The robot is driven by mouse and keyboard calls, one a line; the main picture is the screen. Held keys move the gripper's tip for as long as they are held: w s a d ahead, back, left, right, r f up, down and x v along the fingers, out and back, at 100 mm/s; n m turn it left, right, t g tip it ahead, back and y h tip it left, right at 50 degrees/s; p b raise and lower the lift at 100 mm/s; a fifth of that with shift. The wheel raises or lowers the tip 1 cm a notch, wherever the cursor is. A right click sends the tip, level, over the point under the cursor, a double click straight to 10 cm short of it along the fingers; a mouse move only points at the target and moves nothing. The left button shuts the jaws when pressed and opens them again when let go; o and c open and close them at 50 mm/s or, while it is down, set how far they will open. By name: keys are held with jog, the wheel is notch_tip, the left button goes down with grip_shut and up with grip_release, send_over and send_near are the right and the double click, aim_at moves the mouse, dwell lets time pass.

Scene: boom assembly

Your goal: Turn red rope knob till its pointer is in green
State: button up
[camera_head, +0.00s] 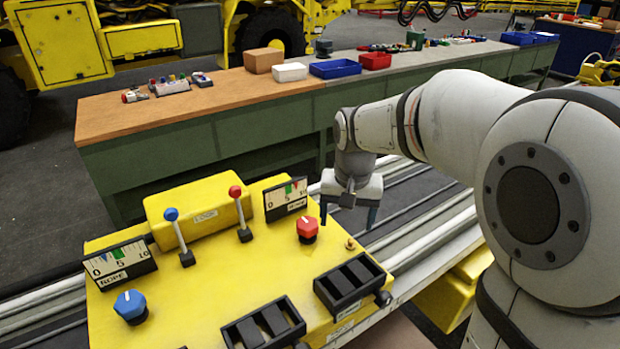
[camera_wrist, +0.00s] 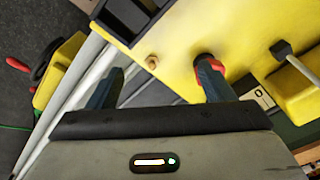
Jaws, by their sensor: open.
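The red knob (camera_head: 307,229) stands on the yellow console (camera_head: 220,290), just below the right-hand gauge (camera_head: 287,199), which has green and red bands. Its needle is too small to read. The left gauge (camera_head: 120,264), labelled ROPE, is above the blue knob (camera_head: 131,306). My gripper (camera_head: 347,212) is open and empty, pointing down to the right of the red knob. In the wrist view, the red knob (camera_wrist: 211,70) is partly hidden behind the right finger of my gripper (camera_wrist: 160,78). I cannot tell whether they touch.
A blue-topped lever (camera_head: 178,235) and a red-topped lever (camera_head: 240,212) stand left of the red knob. A small brass stud (camera_head: 350,244) and black switch blocks (camera_head: 350,283) lie to its right and below. A long workbench (camera_head: 220,110) with bins is behind.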

jog(key=g+p, duration=0.1)
jog(key=p, duration=0.2)
send_over(308, 222)
jog(key=shift+s+d+f+m, duration=0.1)
jog(key=shift+s+f+m, duration=0.05)
jog(key=shift+f+m, duration=0.3)
jog(key=shift+f, duration=0.25)
jog(key=shift+a+f, duration=0.2)
jog(key=shift+f, duration=0.15)
notch_tip(308, 222, down, 7)
jog(key=shift+r+p, duration=0.1)
jog(key=shift+p, duration=0.4)
jog(key=shift+c, duration=0.3)
jog(key=c, duration=0.9)
